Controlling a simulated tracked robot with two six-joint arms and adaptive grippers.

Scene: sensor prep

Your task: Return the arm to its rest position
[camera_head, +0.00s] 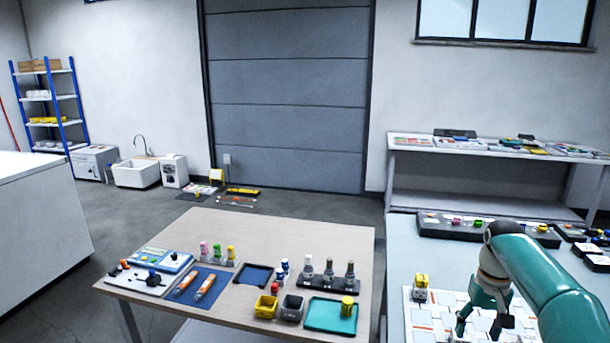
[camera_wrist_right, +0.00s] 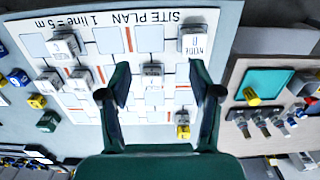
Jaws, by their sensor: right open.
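My right arm (camera_head: 548,270) comes in from the right in the head view, over the right-hand table. My right gripper (camera_head: 487,318) points down above the white site plan board (camera_head: 422,322). In the right wrist view the gripper (camera_wrist_right: 158,92) is open, its two dark green fingers wide apart. A grey block (camera_wrist_right: 153,72) on the board shows in the gap between the fingers; no held object shows. My left gripper is not in view.
A yellow-topped block (camera_head: 421,281) stands at the board's left edge. A black tray (camera_head: 487,229) lies behind my arm. The wooden table (camera_head: 290,228) to the left holds bottles, bins and a green tray (camera_head: 331,318). A floor gap separates the tables.

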